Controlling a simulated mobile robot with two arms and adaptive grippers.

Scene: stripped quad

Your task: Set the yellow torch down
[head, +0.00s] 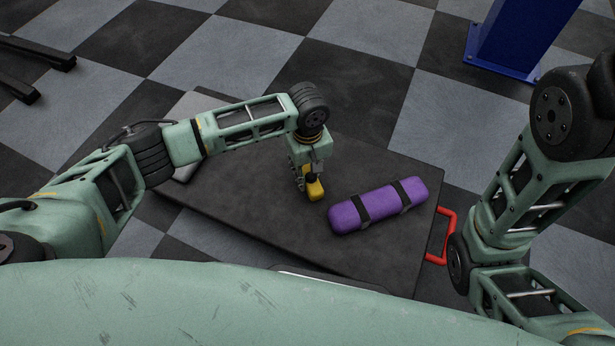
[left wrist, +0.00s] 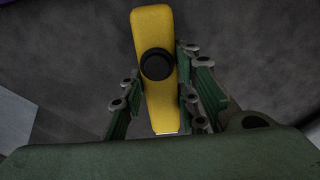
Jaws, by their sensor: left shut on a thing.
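The yellow torch (left wrist: 155,105) lies lengthwise between the two fingers of my left gripper (left wrist: 160,105) in the left wrist view, with a round black part on its upper face. My left gripper is shut on it. In the head view the torch (head: 315,190) shows as a small yellow piece at the end of my left gripper (head: 308,180), over the dark flat board (head: 260,235). I cannot tell whether the torch touches the board. My right arm is at the right of the head view, but its gripper is out of the picture.
A purple roll with two black straps (head: 375,206) lies on the board, right of the torch. A red handle (head: 441,236) sticks out at the board's right edge. A blue post (head: 519,38) stands at the back right.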

